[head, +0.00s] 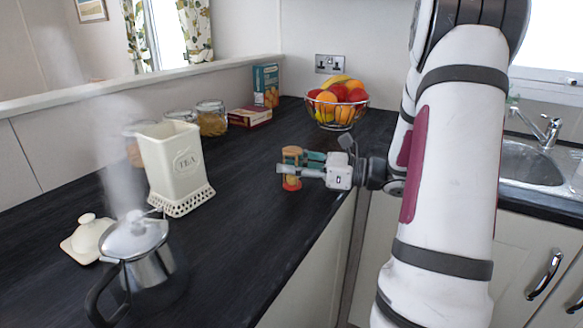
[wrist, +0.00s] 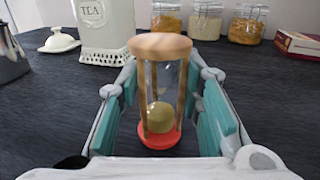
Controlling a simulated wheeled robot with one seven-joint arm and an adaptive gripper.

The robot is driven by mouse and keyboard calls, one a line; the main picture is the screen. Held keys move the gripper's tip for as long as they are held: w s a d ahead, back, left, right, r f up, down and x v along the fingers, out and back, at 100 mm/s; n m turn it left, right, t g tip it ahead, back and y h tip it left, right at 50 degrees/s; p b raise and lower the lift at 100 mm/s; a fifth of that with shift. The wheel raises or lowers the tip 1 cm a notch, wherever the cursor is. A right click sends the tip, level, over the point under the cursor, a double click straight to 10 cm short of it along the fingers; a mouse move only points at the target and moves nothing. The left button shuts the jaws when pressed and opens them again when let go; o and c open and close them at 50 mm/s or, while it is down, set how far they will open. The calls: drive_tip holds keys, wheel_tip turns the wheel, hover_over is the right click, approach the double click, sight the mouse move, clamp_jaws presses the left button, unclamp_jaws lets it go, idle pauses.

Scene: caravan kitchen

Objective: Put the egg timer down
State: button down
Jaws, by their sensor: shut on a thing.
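The egg timer (wrist: 160,90) is a small sandglass with a wooden top, thin posts and a red base. It stands upright between the fingers of my gripper (wrist: 165,110) in the wrist view, with most of its sand in the lower bulb. In the head view the egg timer (head: 291,183) is at the end of my gripper (head: 308,168), over the dark worktop (head: 245,185) near its front edge. My gripper is shut on it. I cannot tell whether the red base touches the worktop.
A steaming kettle (head: 135,240), a white lidded dish (head: 88,236) and a tilted-looking TEA canister (head: 178,165) stand to the left. Jars (head: 212,120), boxes (head: 250,117) and a fruit bowl (head: 337,105) are at the back. The worktop around the timer is clear.

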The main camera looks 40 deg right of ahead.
drive_tip(key=shift+f, duration=0.15)
drive_tip(key=c, duration=1.1)
unclamp_jaws()
